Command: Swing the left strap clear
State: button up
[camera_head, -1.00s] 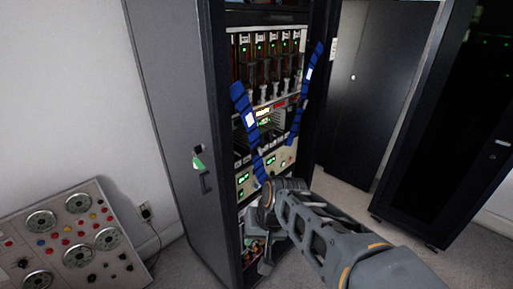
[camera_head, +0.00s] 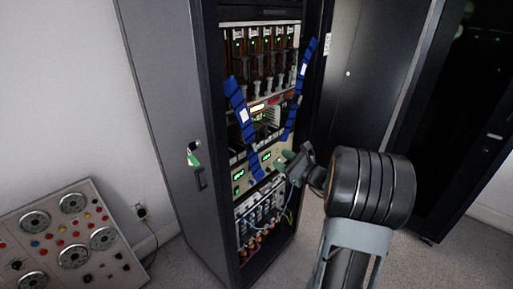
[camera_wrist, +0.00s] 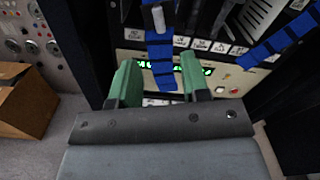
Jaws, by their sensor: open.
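The left strap (camera_head: 242,115) is blue with a white patch and hangs slanting across the front of the open rack. Its lower end reaches the panel with green displays. In the wrist view the left strap (camera_wrist: 160,50) hangs beyond my fingertips, lined up with the gap between them. My gripper (camera_wrist: 159,62) has green fingers and is open, with nothing held. In the head view my gripper (camera_head: 286,160) is right of the strap's lower end. I cannot tell whether a finger touches the strap. The right strap (camera_head: 299,90) is also blue and hangs apart from the left one.
The rack (camera_head: 215,215) has dark side walls close around its opening. Cables hang at its lower modules. A dial panel (camera_head: 70,240) stands at the left, and a cardboard box (camera_wrist: 25,100) shows in the wrist view. Another dark cabinet (camera_head: 460,130) stands at the right.

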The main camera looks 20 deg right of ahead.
aim_at(256, 147)
jog(key=p+x, duration=0.2)
jog(key=x, duration=1)
jog(key=shift+s+a, duration=0.1)
grip_shut()
